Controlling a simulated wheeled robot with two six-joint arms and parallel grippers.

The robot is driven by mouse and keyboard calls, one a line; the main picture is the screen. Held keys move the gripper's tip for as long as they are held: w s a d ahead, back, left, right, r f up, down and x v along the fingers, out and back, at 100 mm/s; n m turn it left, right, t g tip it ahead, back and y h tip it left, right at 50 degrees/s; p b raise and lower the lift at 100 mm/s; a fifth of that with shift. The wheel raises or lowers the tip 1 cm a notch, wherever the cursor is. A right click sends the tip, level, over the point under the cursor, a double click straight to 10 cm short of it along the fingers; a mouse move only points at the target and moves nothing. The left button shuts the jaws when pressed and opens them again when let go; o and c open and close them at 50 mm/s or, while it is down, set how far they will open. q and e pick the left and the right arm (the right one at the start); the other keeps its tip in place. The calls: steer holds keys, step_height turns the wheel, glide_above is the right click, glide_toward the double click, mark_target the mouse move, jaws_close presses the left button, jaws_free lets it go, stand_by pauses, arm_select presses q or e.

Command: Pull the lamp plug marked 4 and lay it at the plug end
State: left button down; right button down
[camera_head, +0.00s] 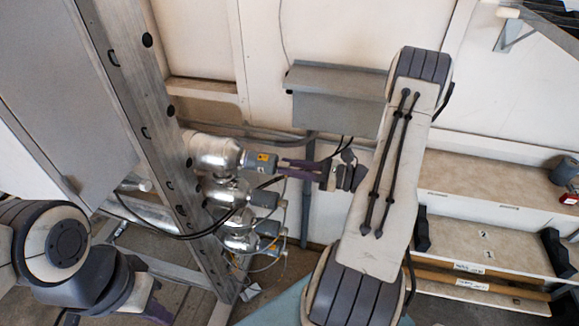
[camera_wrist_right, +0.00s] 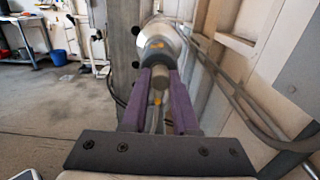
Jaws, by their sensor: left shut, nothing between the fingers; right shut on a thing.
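Silver lamp housings (camera_head: 215,152) with grey plugs on their right ends stand in a column beside the metal post. My right gripper (camera_head: 282,164) is shut on the grey plug (camera_head: 260,161) of the top housing, which bears a small orange label. In the right wrist view the purple fingers (camera_wrist_right: 158,80) grip this plug (camera_wrist_right: 155,52), which is in line with its housing (camera_wrist_right: 160,32). I cannot read a number on it. Lower plugs (camera_head: 265,199) hang below with cables. My left gripper (camera_head: 156,311) is shut and empty at the lower left, partly cut off by the frame.
The metal post (camera_head: 150,120) stands left of the housings, with a dark cable looping in front. A grey box (camera_head: 335,95) hangs on the wall behind. At right are shelves (camera_head: 480,190) with small white labels and a dark cup (camera_head: 565,171). My right arm covers the middle.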

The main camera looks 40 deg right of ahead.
steer(key=shift+v, duration=2.35)
steer(key=shift+a, duration=0.1)
